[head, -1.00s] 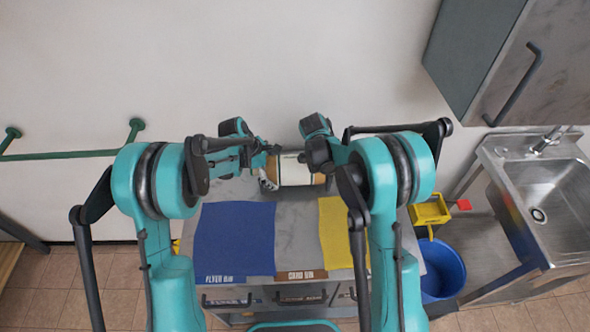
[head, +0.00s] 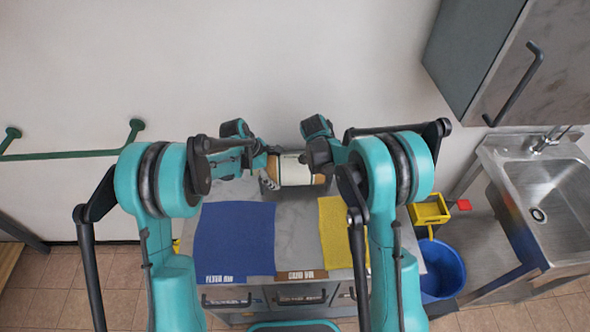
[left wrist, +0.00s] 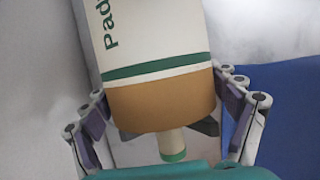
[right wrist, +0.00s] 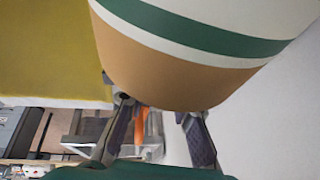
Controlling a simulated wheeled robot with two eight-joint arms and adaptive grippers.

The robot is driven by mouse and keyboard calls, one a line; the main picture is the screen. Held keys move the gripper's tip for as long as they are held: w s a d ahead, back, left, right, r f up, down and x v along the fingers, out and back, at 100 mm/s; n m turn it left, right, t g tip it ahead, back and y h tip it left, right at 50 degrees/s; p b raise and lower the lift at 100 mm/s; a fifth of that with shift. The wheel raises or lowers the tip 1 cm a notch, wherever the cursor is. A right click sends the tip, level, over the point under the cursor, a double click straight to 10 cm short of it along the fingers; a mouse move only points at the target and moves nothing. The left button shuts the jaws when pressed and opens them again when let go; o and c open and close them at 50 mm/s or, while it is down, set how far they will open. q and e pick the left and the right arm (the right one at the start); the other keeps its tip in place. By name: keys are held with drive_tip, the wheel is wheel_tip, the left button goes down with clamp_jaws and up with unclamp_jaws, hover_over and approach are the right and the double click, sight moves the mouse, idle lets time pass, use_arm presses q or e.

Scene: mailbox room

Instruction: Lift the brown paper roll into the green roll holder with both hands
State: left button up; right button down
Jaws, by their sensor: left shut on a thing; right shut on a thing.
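The brown paper roll (head: 293,170) lies sideways above the back of the grey table, with a white "Pad..." label and green stripes. My left gripper (head: 262,165) is at its left end. In the left wrist view its fingers flank the roll's brown end (left wrist: 163,103), and a pale core with a green ring sticks out. My right gripper (head: 326,165) is at the right end; its fingers sit against the brown end (right wrist: 165,70) in the right wrist view. Both are shut on the roll. A green bar (head: 60,155) on two round wall mounts is at the left, the only holder-like green thing visible.
The table carries a blue mat (head: 235,240) and a yellow mat (head: 335,235) in front of the roll. A blue bucket (head: 442,272), a yellow caddy (head: 430,209) and a steel sink (head: 540,205) stand at the right. A cabinet (head: 480,60) hangs above.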

sight(273, 161)
drive_tip(key=shift+r, duration=0.1)
